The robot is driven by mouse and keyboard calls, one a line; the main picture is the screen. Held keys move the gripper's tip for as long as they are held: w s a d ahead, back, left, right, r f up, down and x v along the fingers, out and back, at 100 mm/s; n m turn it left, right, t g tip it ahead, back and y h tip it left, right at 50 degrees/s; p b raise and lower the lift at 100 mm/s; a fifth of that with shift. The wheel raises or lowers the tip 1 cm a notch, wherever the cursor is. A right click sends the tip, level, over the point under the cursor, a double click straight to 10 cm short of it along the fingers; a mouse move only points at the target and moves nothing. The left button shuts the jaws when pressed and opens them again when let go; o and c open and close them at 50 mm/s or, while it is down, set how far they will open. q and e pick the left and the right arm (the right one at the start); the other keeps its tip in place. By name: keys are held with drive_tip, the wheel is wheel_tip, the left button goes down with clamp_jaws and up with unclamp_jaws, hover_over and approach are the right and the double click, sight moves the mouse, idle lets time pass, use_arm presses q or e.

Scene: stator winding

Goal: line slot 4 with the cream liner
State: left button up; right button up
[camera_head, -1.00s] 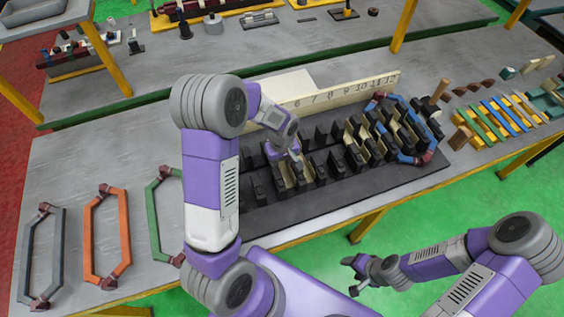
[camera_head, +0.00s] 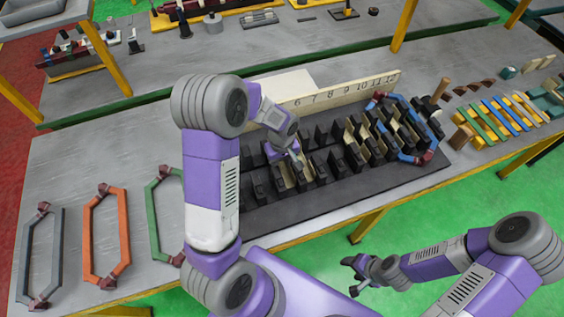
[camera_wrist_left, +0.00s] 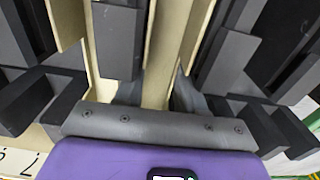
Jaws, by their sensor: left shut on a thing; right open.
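My left gripper (camera_head: 293,152) is over the near-left part of the black toothed stator (camera_head: 316,158), low among its teeth. In the left wrist view its grey fingers (camera_wrist_left: 157,92) are shut on a cream liner (camera_wrist_left: 167,50), which runs along a gap between dark teeth (camera_wrist_left: 118,42). Whether the liner rests on the slot floor is hidden. Another cream strip (camera_wrist_left: 66,20) stands beside it. My right gripper (camera_head: 358,276) is open and empty, out over the green floor in front of the table.
A cream number board (camera_head: 345,88) stands behind the stator; my left arm hides its lower numbers. Blue coils with dark red ends (camera_head: 425,150) lie at the stator's right end. Grey, orange (camera_head: 106,238) and green frames lie at the left. Coloured strips (camera_head: 490,120) lie far right.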

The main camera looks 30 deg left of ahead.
use_arm(q)
drive_tip(key=shift+f, duration=0.35)
drive_tip(key=o, duration=0.9)
drive_tip(key=shift+f, duration=0.1)
drive_tip(key=shift+r, duration=0.35)
drive_tip(key=shift+r, duration=0.3)
drive_tip(key=shift+r+p, duration=0.35)
drive_tip(key=shift+p, duration=0.15)
drive_tip(key=shift+r, duration=0.1)
